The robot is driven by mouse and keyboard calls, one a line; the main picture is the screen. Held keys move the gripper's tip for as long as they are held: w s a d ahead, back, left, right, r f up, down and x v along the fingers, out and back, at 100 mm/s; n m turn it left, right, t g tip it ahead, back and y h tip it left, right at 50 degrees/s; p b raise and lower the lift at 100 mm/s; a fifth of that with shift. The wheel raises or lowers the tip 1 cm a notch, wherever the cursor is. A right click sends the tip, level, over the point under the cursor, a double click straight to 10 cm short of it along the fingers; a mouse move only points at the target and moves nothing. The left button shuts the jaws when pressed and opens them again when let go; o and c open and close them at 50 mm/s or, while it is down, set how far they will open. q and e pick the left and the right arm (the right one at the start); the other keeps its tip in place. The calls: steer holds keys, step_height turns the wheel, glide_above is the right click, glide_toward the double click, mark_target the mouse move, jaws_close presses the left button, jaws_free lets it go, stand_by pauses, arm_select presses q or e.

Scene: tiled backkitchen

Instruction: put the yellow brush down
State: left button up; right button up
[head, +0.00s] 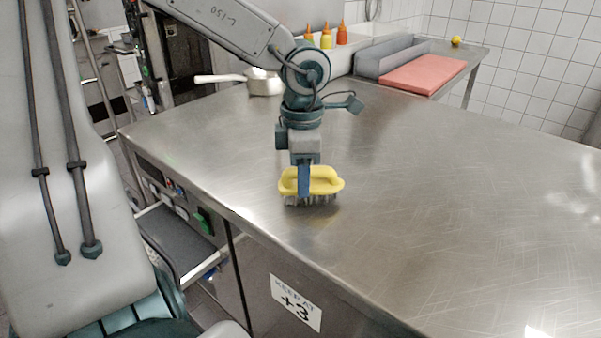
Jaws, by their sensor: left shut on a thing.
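The yellow brush (325,184) has a yellow handle on top and grey bristles pointing down. It is over the front left part of the steel counter (440,200). My left gripper (304,190) points straight down and is shut on the brush's handle. The bristles are at or very close to the counter top; I cannot tell whether they touch it. My right gripper is not in view.
A saucepan (265,82) stands at the counter's back left edge. Behind are sauce bottles (326,37), a grey bin (385,57) and a red board (423,74). The counter right of the brush is clear. An open drawer (185,245) sticks out below the left edge.

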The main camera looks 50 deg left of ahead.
arm_select(q)
steer(key=shift+w+f, duration=0.1)
steer(key=shift+f, duration=0.1)
steer(key=o, duration=0.9)
steer(key=shift+a, duration=0.1)
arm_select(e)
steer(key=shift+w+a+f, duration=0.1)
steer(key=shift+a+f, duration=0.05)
arm_select(q)
steer(key=shift+r, duration=0.1)
steer(key=shift+r, duration=0.25)
step_height(320, 180, up, 9)
steer(key=shift+r+p, duration=0.2)
steer(key=shift+p, duration=0.6)
step_height(320, 180, up, 2)
steer(key=shift+r+p, duration=0.1)
steer(key=shift+p, duration=0.75)
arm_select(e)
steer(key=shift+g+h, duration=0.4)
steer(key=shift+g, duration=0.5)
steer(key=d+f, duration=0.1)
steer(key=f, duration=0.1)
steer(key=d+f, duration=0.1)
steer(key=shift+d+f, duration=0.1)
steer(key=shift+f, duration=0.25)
